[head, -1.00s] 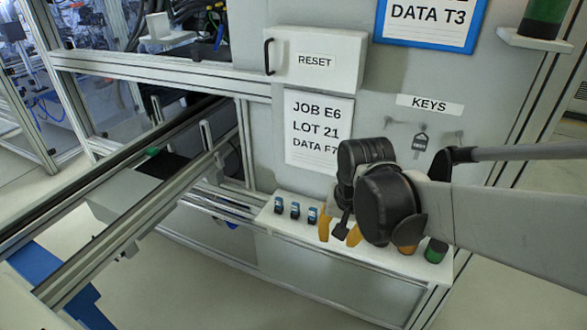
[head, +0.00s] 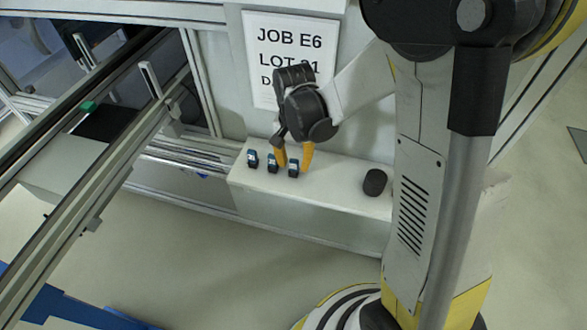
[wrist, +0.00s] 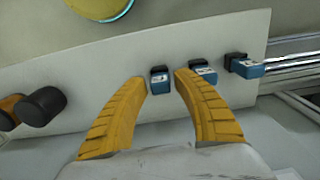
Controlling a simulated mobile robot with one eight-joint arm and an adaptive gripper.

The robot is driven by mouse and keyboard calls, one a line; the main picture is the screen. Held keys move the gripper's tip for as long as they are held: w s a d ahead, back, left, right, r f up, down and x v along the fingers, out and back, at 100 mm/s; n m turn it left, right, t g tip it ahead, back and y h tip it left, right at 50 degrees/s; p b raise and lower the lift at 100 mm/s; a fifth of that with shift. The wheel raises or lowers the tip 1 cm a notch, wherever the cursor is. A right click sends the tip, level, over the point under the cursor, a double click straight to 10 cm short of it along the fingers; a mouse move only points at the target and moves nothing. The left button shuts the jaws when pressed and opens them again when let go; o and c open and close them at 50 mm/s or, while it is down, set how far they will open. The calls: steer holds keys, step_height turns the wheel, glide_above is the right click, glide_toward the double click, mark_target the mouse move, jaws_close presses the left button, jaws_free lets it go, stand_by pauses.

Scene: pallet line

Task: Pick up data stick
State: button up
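Three small data sticks, blue with black caps and pale labels, stand in a row on a pale ledge (head: 335,190): a left one (head: 252,158), a middle one (head: 272,163) and a right one (head: 293,168). Their label text is too small to read. My gripper (wrist: 162,76) is open, with its yellow fingers spread to either side of the right stick (wrist: 160,82) in the wrist view. A visible gap remains on both sides. The middle stick (wrist: 203,74) sits close beside one finger; the left stick (wrist: 243,66) is farther off.
A dark round-ended object (head: 375,182) stands farther right on the ledge; in the wrist view a dark knob (wrist: 42,106) and an orange one are at the left. A sign (head: 290,60) reading "JOB E6" hangs behind, partly covered by my arm. Conveyor rails (head: 110,150) run at the left.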

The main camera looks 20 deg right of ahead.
steer(key=shift+f, duration=0.45)
steer(key=shift+r, duration=0.1)
steer(key=c, duration=0.6)
steer(key=shift+w, duration=0.1)
